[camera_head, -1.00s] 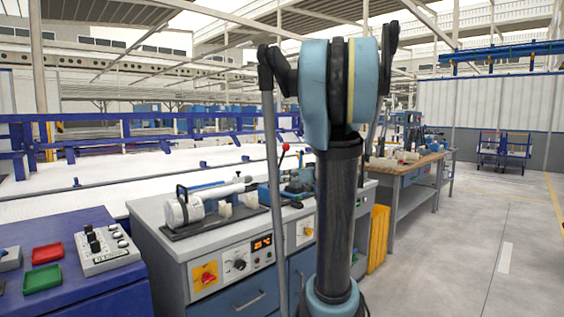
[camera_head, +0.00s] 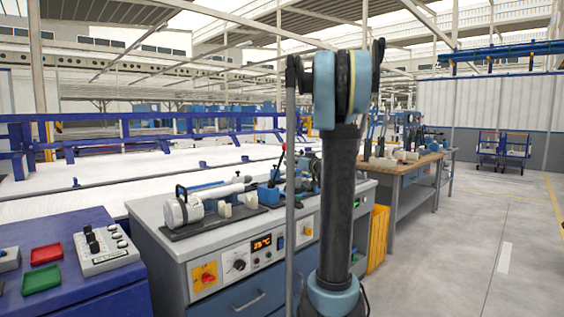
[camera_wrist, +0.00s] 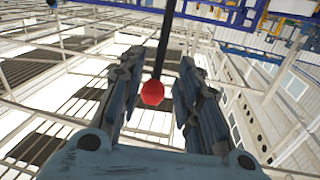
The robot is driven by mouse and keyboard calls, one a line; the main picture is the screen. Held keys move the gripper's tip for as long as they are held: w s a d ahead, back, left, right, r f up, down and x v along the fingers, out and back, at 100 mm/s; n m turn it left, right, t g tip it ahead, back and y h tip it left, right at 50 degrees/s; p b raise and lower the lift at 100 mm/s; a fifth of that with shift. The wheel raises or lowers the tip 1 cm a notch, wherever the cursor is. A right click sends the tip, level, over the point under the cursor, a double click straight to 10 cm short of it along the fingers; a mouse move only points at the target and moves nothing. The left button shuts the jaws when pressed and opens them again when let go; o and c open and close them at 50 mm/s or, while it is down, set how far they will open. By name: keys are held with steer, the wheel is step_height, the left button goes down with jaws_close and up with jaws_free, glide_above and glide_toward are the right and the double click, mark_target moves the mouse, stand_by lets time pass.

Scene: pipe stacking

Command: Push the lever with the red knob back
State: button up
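The red knob (camera_wrist: 152,93) sits on the end of a thin dark lever rod (camera_wrist: 165,40) in the wrist view. My gripper (camera_wrist: 160,65) is open, with one finger to the left and one to the right of the knob and rod. Gaps show on both sides, so neither finger appears to touch it. In the head view the dark lever (camera_head: 278,166) stands on the grey workbench (camera_head: 150,222), just left of my arm.
The workbench carries a white cylindrical device (camera_head: 183,211) with a pipe and small white blocks. A blue table (camera_head: 75,250) with a button box (camera_head: 105,250), a red tray (camera_head: 46,254) and a green tray (camera_head: 42,278) stands left.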

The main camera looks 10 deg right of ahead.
mark_target(282, 156)
steer(key=x, duration=0.9)
jaws_close()
